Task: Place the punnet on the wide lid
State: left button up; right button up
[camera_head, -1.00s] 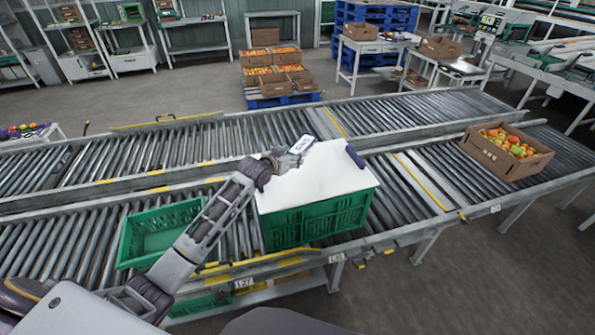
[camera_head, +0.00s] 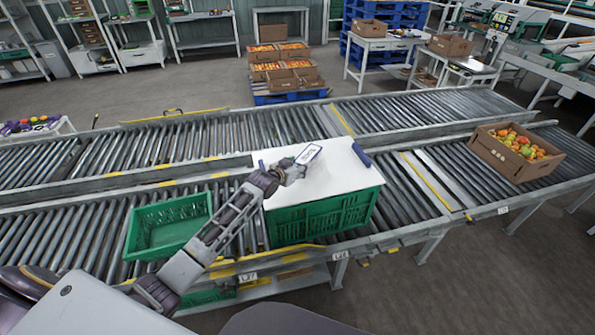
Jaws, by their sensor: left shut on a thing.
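The wide lid (camera_head: 325,178) is a white flat sheet lying on top of a green crate (camera_head: 322,219) on the near roller conveyor. My left gripper (camera_head: 297,166) is over the back left part of the lid. It is shut on a small pale rectangular thing with a dark edge, which appears to be the punnet (camera_head: 309,154). The punnet is tilted in the view and close over the lid; I cannot tell whether it touches. My right gripper is not in view.
A dark blue object (camera_head: 361,154) lies at the lid's back right edge. An empty green crate (camera_head: 168,225) stands left of it, behind my left arm. The rollers between lid and box are clear.

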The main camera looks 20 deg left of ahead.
pick_arm(q)
jog(key=shift+f, duration=1)
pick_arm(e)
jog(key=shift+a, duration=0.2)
pick_arm(q)
jog(key=shift+f, duration=0.15)
jog(key=o, duration=1.1)
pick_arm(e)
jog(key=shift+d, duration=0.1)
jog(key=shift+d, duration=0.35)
